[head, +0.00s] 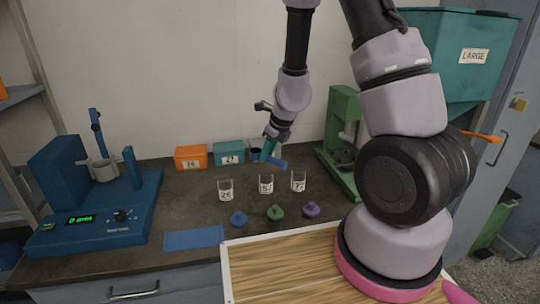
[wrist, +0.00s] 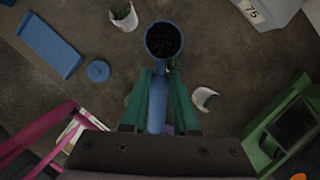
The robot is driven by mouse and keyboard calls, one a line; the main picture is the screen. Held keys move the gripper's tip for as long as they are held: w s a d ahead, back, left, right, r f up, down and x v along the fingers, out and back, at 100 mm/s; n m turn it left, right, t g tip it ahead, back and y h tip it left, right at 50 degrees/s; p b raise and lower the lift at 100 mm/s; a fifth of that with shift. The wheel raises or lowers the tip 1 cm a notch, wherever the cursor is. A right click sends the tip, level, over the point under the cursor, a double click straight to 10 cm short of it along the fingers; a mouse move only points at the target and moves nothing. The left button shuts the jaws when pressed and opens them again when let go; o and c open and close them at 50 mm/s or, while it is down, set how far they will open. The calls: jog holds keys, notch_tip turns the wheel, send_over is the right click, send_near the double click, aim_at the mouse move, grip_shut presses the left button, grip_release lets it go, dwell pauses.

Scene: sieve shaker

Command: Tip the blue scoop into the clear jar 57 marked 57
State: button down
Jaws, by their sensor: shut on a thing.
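My gripper (wrist: 162,95) is shut on the handle of the blue scoop (wrist: 157,104). The scoop's round bowl is full of dark grains and looks level. In the head view my gripper (head: 272,150) holds the scoop (head: 279,163) above and behind the row of clear jars. The clear jar 57 (head: 266,185) stands upright in the middle of that row, with a white label. The scoop is apart from it. The wrist view shows two white-labelled jars, but I cannot tell whether either is jar 57.
Other jars stand left (head: 225,191) and right (head: 298,182) of it. Blue (head: 239,219), green (head: 275,213) and purple (head: 311,210) lids lie in front. Orange (head: 190,157) and teal (head: 229,153) bins stand behind. A blue shaker (head: 100,205) is left, a green stand (head: 340,140) right.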

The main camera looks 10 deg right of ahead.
aim_at(271, 162)
jog(key=shift+s+d+m, duration=0.25)
jog(key=shift+s+m, duration=0.15)
jog(key=shift+m, duration=0.2)
jog(key=shift+d+f+m, duration=0.15)
jog(key=shift+m, duration=0.15)
jog(key=f+y, duration=0.1)
jog(key=f+g+y, duration=0.1)
jog(key=f, duration=0.1)
jog(key=shift+w+d+m+y, duration=0.1)
jog(key=shift+d+m+y, duration=0.1)
jog(key=shift+m+y, duration=0.1)
jog(key=m+g+y, duration=0.1)
jog(key=y, duration=0.3)
jog(key=d+f+m+g+y, duration=0.1)
jog(key=m+g+y, duration=0.1)
jog(key=y, duration=0.3)
jog(key=w+d+m+g+y, duration=0.1)
jog(key=y, duration=0.3)
jog(key=shift+f+g+y, duration=0.15)
jog(key=shift+g+y, duration=0.25)
jog(key=shift+a, duration=0.1)
jog(key=shift+s+f+m+y, duration=0.1)
jog(key=shift+m+y, duration=0.4)
jog(key=shift+y, duration=0.1)
